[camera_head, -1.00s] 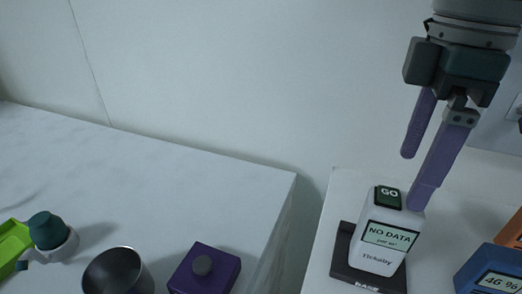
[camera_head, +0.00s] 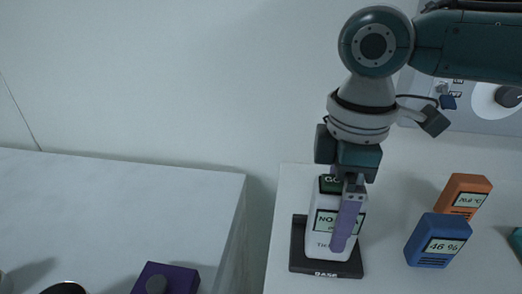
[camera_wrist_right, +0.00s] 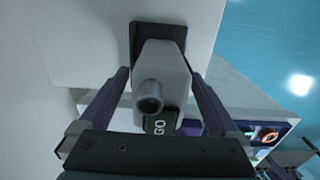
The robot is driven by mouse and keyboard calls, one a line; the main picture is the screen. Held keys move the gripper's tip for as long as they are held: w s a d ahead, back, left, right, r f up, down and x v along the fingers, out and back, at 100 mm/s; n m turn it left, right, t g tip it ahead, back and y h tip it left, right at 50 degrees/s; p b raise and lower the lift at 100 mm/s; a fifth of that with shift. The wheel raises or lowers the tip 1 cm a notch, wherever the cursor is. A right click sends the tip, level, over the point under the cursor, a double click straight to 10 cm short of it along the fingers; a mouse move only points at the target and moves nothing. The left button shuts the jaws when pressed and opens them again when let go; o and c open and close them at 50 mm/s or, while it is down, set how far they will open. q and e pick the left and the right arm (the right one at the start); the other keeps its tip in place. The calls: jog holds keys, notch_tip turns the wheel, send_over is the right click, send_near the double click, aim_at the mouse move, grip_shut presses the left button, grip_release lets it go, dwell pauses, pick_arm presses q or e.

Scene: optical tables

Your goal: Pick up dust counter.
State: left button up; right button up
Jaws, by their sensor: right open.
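The dust counter (camera_head: 322,221) is a white device with a green GO button, a NO DATA screen and a dark base plate labelled BASE (camera_head: 318,267). It stands upright on the base on the right table. My right gripper (camera_head: 345,240) is over it, with one purple finger in front of its face; the other finger is hidden in the head view. In the right wrist view the dust counter (camera_wrist_right: 162,75), with a round nozzle, lies between the two open fingers (camera_wrist_right: 160,92), with a gap visible on each side. My left gripper is not in view.
A blue meter (camera_head: 436,240) reading 46 % and an orange meter (camera_head: 466,195) stand to the right on the same table. A gap separates this table from the left table (camera_head: 110,205), which holds a purple box (camera_head: 178,278) with a grey knob.

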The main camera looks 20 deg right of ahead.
grip_shut()
dwell(0.7)
jog(key=shift+r, duration=0.1)
